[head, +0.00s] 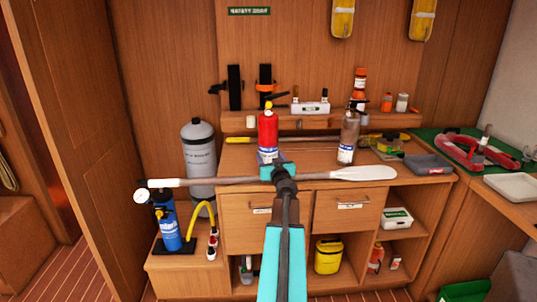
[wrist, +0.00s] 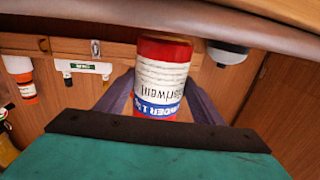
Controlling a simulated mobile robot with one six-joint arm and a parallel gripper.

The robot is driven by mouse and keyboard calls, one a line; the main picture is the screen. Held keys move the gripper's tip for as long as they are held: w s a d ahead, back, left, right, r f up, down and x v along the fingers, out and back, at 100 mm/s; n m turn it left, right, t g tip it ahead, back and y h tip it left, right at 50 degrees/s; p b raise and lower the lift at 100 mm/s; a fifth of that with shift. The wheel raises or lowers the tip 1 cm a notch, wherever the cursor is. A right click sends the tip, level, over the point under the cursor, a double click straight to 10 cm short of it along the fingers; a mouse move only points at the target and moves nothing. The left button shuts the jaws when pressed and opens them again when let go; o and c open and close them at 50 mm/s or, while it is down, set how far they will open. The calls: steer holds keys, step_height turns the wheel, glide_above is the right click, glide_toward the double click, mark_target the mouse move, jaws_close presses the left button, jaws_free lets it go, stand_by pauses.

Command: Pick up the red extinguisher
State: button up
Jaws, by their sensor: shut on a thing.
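The red extinguisher (head: 268,134) is upright above the cabinet's counter in the head view, with a yellow top and a white and blue label. In the wrist view the extinguisher (wrist: 162,72) stands between my two fingers, its label facing the camera upside down. My gripper (head: 268,157) is shut on its lower part; the fingers also show on both sides of it in the wrist view (wrist: 160,88). My wrist and arm hide what lies just below. I cannot tell whether its base touches the counter.
A long paddle (head: 362,173) spans the counter's front, passing by my wrist. A grey bottle (head: 348,138) stands to the right, a grey cylinder (head: 199,160) to the left. Black brackets (head: 235,88) are on the back wall above a shelf. A grey tray (head: 428,164) lies far right.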

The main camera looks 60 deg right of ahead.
steer(key=r+p+v, duration=0.1)
steer(key=v, duration=0.7)
steer(key=shift+a, duration=0.35)
steer(key=shift+w+r, duration=0.1)
steer(key=shift+r, duration=0.05)
stand_by(0.5)
